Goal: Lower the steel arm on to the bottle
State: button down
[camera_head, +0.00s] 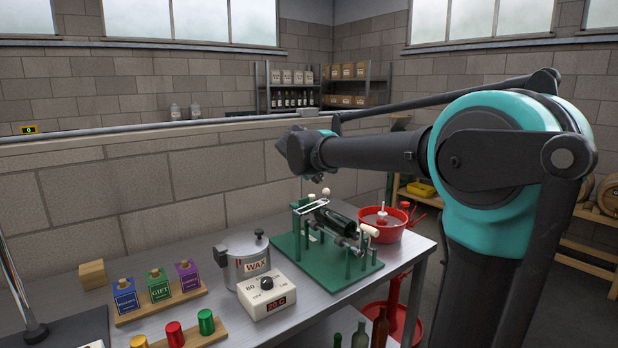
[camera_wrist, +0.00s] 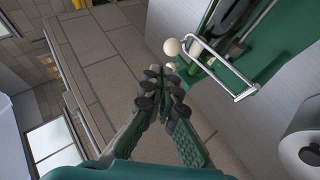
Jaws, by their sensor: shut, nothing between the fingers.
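The steel arm (camera_head: 313,206) is a thin U-shaped bar with pale ball knobs on the green bottle stand (camera_head: 290,252). In the wrist view the steel arm (camera_wrist: 232,72) is raised at the right, with a cream knob (camera_wrist: 173,47) near my fingertips. The dark green bottle (camera_head: 338,219) lies on its side in the stand; part of the bottle (camera_wrist: 223,18) shows at the top of the wrist view. My gripper (camera_wrist: 160,82) is shut and empty, beside the knob; I cannot tell if they touch. In the head view my gripper is hard to make out above the stand.
A steel wax pot (camera_head: 244,262) and a white control box (camera_head: 267,293) stand left of the stand. A red tub (camera_head: 384,222) is behind it at right. Colored boxes (camera_head: 158,285) sit on a wooden rack at left. A block wall (camera_head: 180,192) rises behind the bench.

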aim_at(327, 189)
jog(key=w+d+f+g+y, duration=0.1)
jog(key=d+f+m+g+y, duration=0.1)
jog(key=shift+w+d+f, duration=0.2)
jog(key=shift+w+d, duration=0.15)
jog(key=shift+w, duration=0.05)
jog(key=shift+w+d+f+y, duration=0.2)
jog(key=shift+d+f+y, duration=0.1)
jog(key=shift+f, duration=0.3)
jog(key=shift+d+f, duration=0.4)
jog(key=shift+f, duration=0.3)
jog(key=shift+w+d+f, duration=0.3)
jog(key=shift+f, duration=0.05)
jog(key=shift+a+r, duration=0.1)
jog(key=shift+a, duration=0.05)
